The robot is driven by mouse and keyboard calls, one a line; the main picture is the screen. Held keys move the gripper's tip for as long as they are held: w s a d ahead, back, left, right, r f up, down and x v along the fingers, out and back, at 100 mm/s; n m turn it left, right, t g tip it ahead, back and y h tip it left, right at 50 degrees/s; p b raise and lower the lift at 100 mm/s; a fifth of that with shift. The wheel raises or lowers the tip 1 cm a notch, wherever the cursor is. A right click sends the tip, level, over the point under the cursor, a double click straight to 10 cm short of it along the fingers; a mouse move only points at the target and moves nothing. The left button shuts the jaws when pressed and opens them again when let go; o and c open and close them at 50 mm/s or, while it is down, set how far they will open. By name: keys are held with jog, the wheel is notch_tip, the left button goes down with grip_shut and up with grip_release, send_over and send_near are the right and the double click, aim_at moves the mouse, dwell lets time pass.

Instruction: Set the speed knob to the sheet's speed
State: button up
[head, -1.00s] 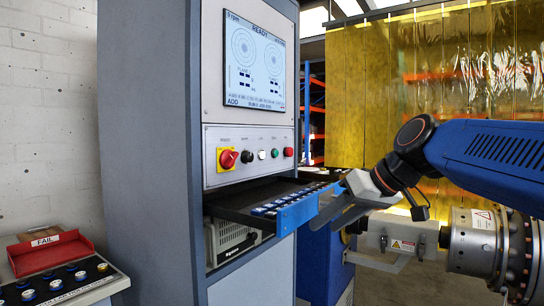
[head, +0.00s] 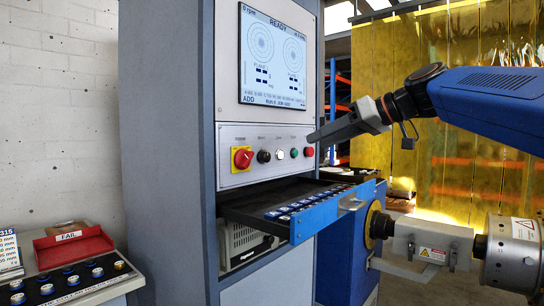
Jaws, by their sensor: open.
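The control panel (head: 235,177) on the grey-blue cabinet carries a row of controls. A black knob (head: 263,156) sits between a red-on-yellow rotary switch (head: 242,158) and a white button (head: 279,153); its pointer setting and the labels are too small to read. The screen (head: 273,60) above reads READY and 0 rpm. My gripper (head: 312,137) is open and empty, seen side-on, pointing left in front of the panel's right end, apart from the knob. A partly cut-off printed card (head: 8,250) at the far left shows 315 and mm values; I cannot tell a speed.
Green (head: 294,152) and red (head: 308,151) buttons lie right of the knob. A drawer (head: 312,221) with several weights juts out below the panel. A red FAIL tray (head: 73,246) stands lower left. The rotor (head: 515,252) is at lower right.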

aim_at(268, 157)
jog(key=x, duration=0.6)
jog(key=r+x, duration=0.1)
jog(key=x, duration=1)
jog(key=shift+w+a+r, duration=0.2)
jog(key=shift+w+a, duration=0.2)
jog(key=shift+w, duration=0.1)
jog(key=c, duration=1)
